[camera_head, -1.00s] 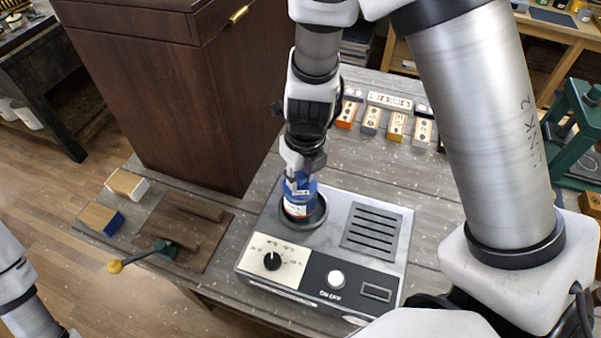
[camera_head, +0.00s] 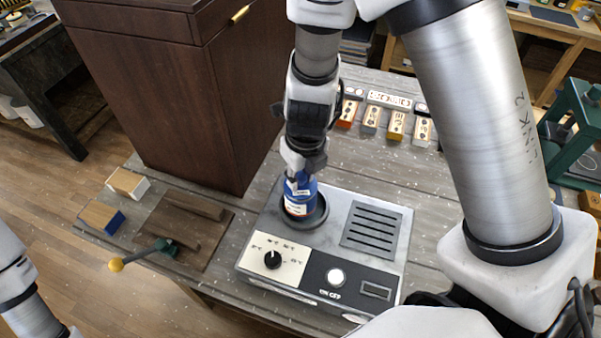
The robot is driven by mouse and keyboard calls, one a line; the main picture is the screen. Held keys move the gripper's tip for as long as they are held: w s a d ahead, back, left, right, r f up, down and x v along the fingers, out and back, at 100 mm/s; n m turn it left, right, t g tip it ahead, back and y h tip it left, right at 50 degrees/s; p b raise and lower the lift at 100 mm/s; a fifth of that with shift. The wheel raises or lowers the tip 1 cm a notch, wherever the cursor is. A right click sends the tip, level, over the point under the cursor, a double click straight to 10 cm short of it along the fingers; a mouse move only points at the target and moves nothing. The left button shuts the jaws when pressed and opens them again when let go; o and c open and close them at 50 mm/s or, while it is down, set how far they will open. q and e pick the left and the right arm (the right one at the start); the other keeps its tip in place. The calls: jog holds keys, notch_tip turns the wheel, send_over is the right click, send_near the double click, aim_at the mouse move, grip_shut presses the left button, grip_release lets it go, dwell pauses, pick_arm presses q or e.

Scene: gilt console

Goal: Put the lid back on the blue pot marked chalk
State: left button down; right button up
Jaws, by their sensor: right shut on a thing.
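A blue pot (camera_head: 297,208) with a white label stands in the dark round dish on the grey device. The label's wording is too small to read. My right gripper (camera_head: 299,180) comes down from above and is shut at the pot's blue top, where the lid sits. The fingers cover much of this spot, so I cannot tell whether the lid is seated flush or slightly raised. Part of my left arm shows at the lower left edge; its gripper is out of view.
The grey device (camera_head: 381,266) has a dial, a button and a slotted grille. Two wooden-topped boxes (camera_head: 101,217) and a brown board (camera_head: 176,252) with a yellow-knobbed lever lie to the left. A tall dark cabinet (camera_head: 180,100) stands behind. Several small labelled blocks (camera_head: 396,126) line the back.

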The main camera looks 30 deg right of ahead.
dwell(0.4)
jog(key=o, duration=1)
jog(key=shift+c, duration=0.2)
jog(key=shift+o, duration=0.3)
jog(key=o, duration=0.4)
jog(key=shift+r, duration=0.1)
